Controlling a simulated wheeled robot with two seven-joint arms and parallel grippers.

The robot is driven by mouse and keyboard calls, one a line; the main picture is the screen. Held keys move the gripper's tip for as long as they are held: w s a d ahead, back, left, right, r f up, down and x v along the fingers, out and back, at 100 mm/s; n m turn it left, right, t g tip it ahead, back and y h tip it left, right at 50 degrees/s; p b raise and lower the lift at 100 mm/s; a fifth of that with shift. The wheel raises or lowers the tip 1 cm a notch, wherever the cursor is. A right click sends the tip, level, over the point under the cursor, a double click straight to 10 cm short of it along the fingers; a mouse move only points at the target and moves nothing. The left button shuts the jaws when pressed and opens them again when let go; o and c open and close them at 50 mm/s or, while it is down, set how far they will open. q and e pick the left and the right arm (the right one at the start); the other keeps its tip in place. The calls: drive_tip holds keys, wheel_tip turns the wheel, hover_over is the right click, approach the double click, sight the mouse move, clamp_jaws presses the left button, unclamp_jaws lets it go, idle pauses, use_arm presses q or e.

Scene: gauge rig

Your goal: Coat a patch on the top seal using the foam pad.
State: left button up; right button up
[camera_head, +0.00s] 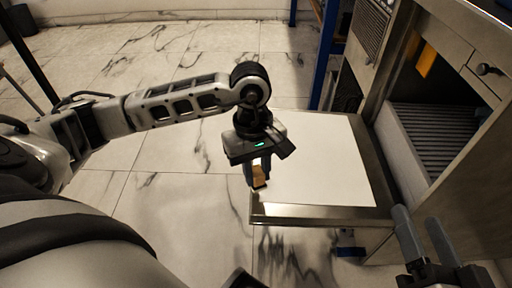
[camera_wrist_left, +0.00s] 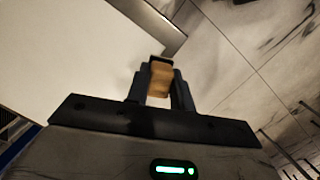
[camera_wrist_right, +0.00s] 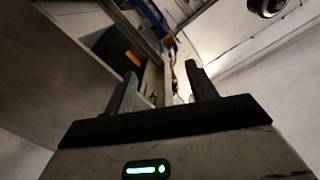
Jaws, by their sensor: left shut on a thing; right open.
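A tan foam pad (camera_head: 259,174) is gripped between the fingers of my left gripper (camera_head: 257,183), beside the left edge of a white-topped table. It also shows in the left wrist view (camera_wrist_left: 160,80), with a dark piece at its far end. The pad appears clear of any surface, but the exact gap cannot be told. My right gripper (camera_head: 418,203) is open and empty at the lower right, in front of the cabinet. Its two parted fingers also show in the right wrist view (camera_wrist_right: 161,72). I cannot make out the top seal in any view.
The white table (camera_head: 335,165) has a metal rim and a bare top. A metal cabinet (camera_head: 470,165) with an open bay stands at the right, an orange piece (camera_head: 427,61) inside it. A blue post (camera_head: 325,50) stands behind. The marble floor at left is open.

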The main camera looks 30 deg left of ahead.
use_arm(q)
wheel_tip(320, 180, up, 3)
drive_tip(key=shift+r+p, duration=0.15)
drive_tip(key=shift+p, duration=0.55)
drive_tip(key=shift+r+p, duration=0.45)
drive_tip(key=shift+r, duration=0.25)
drive_tip(key=shift+r+p, duration=0.4)
drive_tip(key=shift+r, duration=0.45)
use_arm(e)
drive_tip(key=f, duration=0.1)
drive_tip(key=f+g+h, duration=0.1)
drive_tip(key=d+f+h, duration=0.1)
drive_tip(key=shift+s+d+n, duration=0.1)
drive_tip(key=shift+s+n, duration=0.3)
